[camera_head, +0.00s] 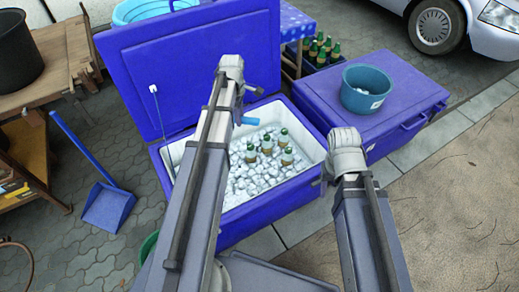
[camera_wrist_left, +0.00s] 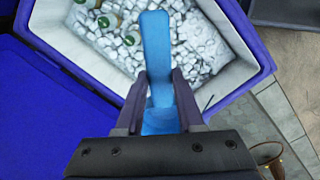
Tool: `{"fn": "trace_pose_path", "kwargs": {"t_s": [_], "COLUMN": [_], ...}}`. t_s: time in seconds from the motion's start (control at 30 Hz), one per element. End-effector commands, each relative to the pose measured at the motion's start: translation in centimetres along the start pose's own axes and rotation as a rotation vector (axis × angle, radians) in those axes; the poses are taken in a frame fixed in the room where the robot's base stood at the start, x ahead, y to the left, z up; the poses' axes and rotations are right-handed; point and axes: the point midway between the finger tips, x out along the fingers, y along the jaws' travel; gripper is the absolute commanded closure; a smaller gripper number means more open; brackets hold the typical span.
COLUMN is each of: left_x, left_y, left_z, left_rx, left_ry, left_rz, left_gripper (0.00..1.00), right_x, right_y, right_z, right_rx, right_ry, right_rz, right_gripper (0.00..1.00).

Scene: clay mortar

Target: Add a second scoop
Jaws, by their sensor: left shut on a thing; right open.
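My left gripper (camera_head: 249,92) is shut on a blue scoop (camera_head: 247,121) above the open blue cooler (camera_head: 262,224). In the left wrist view, the scoop (camera_wrist_left: 156,50) shows as a long blue piece between the fingers (camera_wrist_left: 161,82); its full shape is partly hidden. The cooler holds loose white ice (camera_head: 252,187) and several green-capped bottles (camera_head: 286,157). A teal tub (camera_head: 366,91) with a little whitish content stands on a closed blue cooler at the right. My right gripper (camera_head: 326,178) is open near the open cooler's right edge; its fingers are mostly hidden.
The open cooler's raised lid (camera_head: 190,60) stands behind it. The closed cooler (camera_head: 420,88) is at the right. A blue dustpan (camera_head: 107,207), a wooden table (camera_head: 62,50) and a crate of bottles (camera_head: 318,72) stand around. The pavement at lower right is clear.

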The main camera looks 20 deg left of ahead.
Motion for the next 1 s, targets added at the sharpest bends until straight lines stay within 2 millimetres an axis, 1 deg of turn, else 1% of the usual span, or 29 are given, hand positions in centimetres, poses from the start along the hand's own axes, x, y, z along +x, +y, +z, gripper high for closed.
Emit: {"fn": "trace_pose_path", "kwargs": {"t_s": [0.03, 0.1, 0.2, 0.3, 0.43, 0.6, 0.8, 0.87, 1.0], "left_x": [3.3, 5.3, 7.7, 9.6, 11.1, 11.8, 11.9, 12.2, 13.5], "left_y": [0.2, 0.4, 0.7, 0.8, 0.9, 1.0, 1.0, 1.0, 0.9], "left_z": [0.9, 2.0, 3.5, 4.7, 5.8, 6.5, 6.5, 6.5, 6.3], "left_rx": [-0.027, -0.075, -0.136, -0.187, -0.234, -0.26, -0.264, -0.264, -0.264], "left_ry": [-0.005, -0.012, -0.02, -0.028, -0.035, -0.039, -0.04, -0.041, -0.048], "left_rz": [0.0, 0.001, 0.0, -0.001, -0.003, -0.004, -0.004, -0.004, -0.003], "left_gripper": [1.0, 1.0, 1.0, 1.0, 1.0, 1.0, 1.0, 1.0, 1.0], "right_x": [3.2, 5.2, 7.5, 9.4, 10.8, 11.4, 11.5, 11.9, 13.2], "right_y": [-0.3, -0.5, -0.7, -0.9, -1.0, -1.1, -1.1, -1.1, -1.2], "right_z": [-0.2, -0.3, -0.4, -0.6, -0.6, -0.7, -0.7, -0.7, -0.8], "right_rx": [0.0, 0.0, -0.001, -0.001, -0.001, -0.001, -0.001, -0.001, -0.001], "right_ry": [0.0, 0.0, 0.0, 0.0, 0.0, 0.0, 0.0, 0.0, 0.0], "right_rz": [0.0, 0.001, 0.001, 0.001, 0.001, 0.002, 0.002, 0.002, 0.004], "right_gripper": [0.5, 0.5, 0.5, 0.5, 0.5, 0.5, 0.5, 0.5, 0.5]}}
